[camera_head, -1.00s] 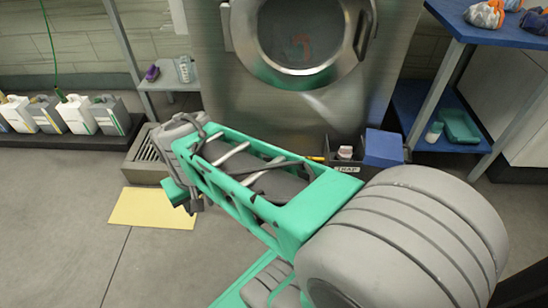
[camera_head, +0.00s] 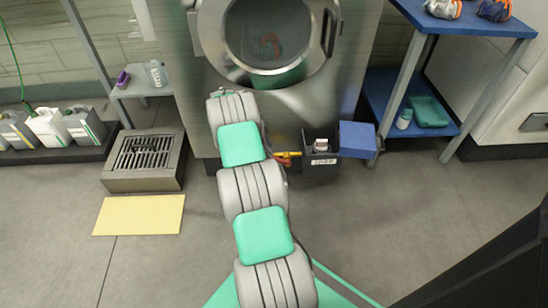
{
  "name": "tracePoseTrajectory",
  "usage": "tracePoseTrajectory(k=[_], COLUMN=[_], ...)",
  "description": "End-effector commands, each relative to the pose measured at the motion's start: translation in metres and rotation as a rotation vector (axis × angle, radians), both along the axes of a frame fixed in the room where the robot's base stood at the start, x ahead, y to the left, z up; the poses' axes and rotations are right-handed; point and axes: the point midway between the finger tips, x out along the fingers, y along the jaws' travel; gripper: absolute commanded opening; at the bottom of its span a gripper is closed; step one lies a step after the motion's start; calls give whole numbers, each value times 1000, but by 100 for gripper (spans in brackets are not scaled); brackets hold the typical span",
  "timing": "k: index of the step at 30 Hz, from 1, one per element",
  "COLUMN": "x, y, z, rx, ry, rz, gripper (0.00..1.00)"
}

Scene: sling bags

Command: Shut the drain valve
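The steel washing machine (camera_head: 325,115) with its round glass door (camera_head: 268,35) stands at the back centre. Near the floor at its front, a small yellow and red part (camera_head: 286,157) sticks out to the right of my arm. It may be the drain valve's handle, but it is too small and partly covered to tell its position. My arm stretches forward from the bottom centre to the machine's lower front. My gripper is hidden behind the arm's far end, so its fingers and any contact cannot be seen.
A dark bin (camera_head: 320,166) with a labelled front and a blue box (camera_head: 357,139) stand right of the yellow part. A floor drain grate (camera_head: 144,153) and yellow mat (camera_head: 139,214) lie left. Blue shelving (camera_head: 477,27) stands right. The floor between is clear.

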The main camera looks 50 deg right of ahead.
Motion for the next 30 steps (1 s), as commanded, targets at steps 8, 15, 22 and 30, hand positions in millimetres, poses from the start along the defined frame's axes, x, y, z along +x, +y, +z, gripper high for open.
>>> tracePoseTrajectory(k=[8, 15, 22, 30], x=[-16, -20, -20, -19], y=[-12, -16, -16, -16], z=[-53, -64, -63, -63], rx=[4, 2, 3, 3], ry=[3, 1, 1, 2], rz=[2, 5, 5, 6], gripper=[36, 36, 27, 5])
